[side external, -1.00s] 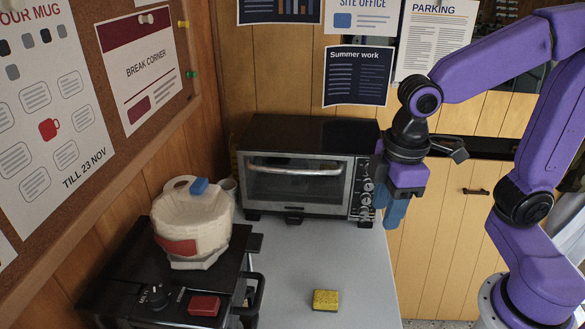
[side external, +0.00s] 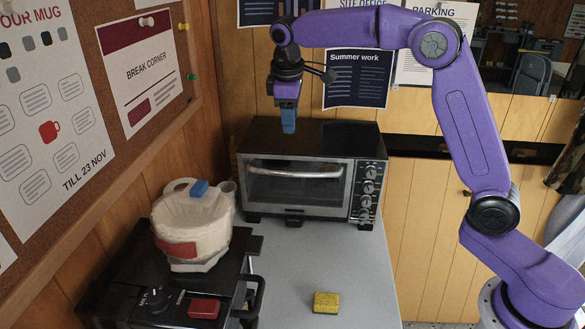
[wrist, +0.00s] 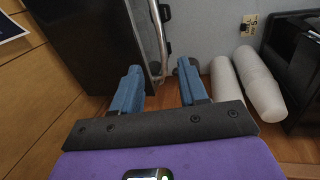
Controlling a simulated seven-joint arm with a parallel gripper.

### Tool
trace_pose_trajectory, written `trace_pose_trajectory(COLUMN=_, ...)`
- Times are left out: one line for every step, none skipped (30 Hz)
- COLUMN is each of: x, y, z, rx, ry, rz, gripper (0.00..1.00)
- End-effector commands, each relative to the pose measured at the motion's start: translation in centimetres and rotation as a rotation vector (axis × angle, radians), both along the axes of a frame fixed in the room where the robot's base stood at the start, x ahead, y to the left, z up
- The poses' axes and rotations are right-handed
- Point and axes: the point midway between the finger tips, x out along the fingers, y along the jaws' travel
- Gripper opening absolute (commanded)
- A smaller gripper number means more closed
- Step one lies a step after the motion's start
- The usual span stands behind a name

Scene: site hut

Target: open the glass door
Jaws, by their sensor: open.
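The glass door (side external: 292,188) belongs to a black and silver toaster oven at the back of the counter. It looks shut. Its metal handle (side external: 295,173) runs across the door's top edge; in the wrist view the handle (wrist: 157,35) is a shiny bar whose near end shows between my fingers. My gripper (side external: 288,130) points down above the oven, left of its middle, and is clear of the handle. In the wrist view its two blue fingers (wrist: 158,68) are spread with nothing held. The oven's dark top (wrist: 85,40) fills the left of that view.
White cup stacks (wrist: 262,85) stand close to my fingers in the wrist view. A black appliance with a cream, taped pot (side external: 195,225) is at the left.

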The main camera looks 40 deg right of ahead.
Motion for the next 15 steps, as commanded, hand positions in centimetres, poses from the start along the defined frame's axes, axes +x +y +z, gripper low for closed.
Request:
trace_pose_trajectory(x=0.2, y=-0.1, z=-0.1, rx=-0.001, ry=0.0, rz=-0.002, gripper=0.43)
trace_pose_trajectory(x=0.3, y=-0.2, z=-0.2, rx=-0.002, ry=0.0, rz=-0.003, gripper=0.43)
trace_pose_trajectory(x=0.3, y=-0.3, z=-0.5, rx=-0.002, ry=0.001, rz=-0.004, gripper=0.43)
trace_pose_trajectory(x=0.3, y=-0.3, z=-0.7, rx=-0.003, ry=0.002, rz=-0.004, gripper=0.43)
trace_pose_trajectory(x=0.4, y=-0.4, z=-1.0, rx=-0.003, ry=0.002, rz=-0.004, gripper=0.43)
trace_pose_trajectory(x=0.4, y=-0.5, z=-1.6, rx=-0.003, ry=0.003, rz=-0.004, gripper=0.43)
trace_pose_trajectory(x=0.5, y=-0.5, z=-2.0, rx=-0.003, ry=0.003, rz=-0.004, gripper=0.43)
trace_pose_trajectory(x=0.6, y=-0.6, z=-2.5, rx=-0.003, ry=0.003, rz=-0.004, gripper=0.43)
trace_pose_trajectory(x=0.6, y=-0.8, z=-3.2, rx=-0.003, ry=0.004, rz=-0.004, gripper=0.43)
trace_pose_trajectory(x=0.7, y=-0.9, z=-3.7, rx=-0.003, ry=0.003, rz=-0.005, gripper=0.43)
trace_pose_trajectory(x=0.8, y=-0.9, z=-4.3, rx=-0.003, ry=0.004, rz=-0.004, gripper=0.43)
trace_pose_trajectory(x=0.9, y=-1.0, z=-5.0, rx=-0.003, ry=0.005, rz=-0.003, gripper=0.43)
trace_pose_trajectory(x=1.0, y=-1.2, z=-5.6, rx=-0.002, ry=0.004, rz=-0.004, gripper=0.43)
trace_pose_trajectory(x=1.1, y=-1.3, z=-6.1, rx=-0.002, ry=0.004, rz=-0.004, gripper=0.43)
trace_pose_trajectory(x=1.2, y=-1.4, z=-6.9, rx=-0.002, ry=0.004, rz=-0.004, gripper=0.43)
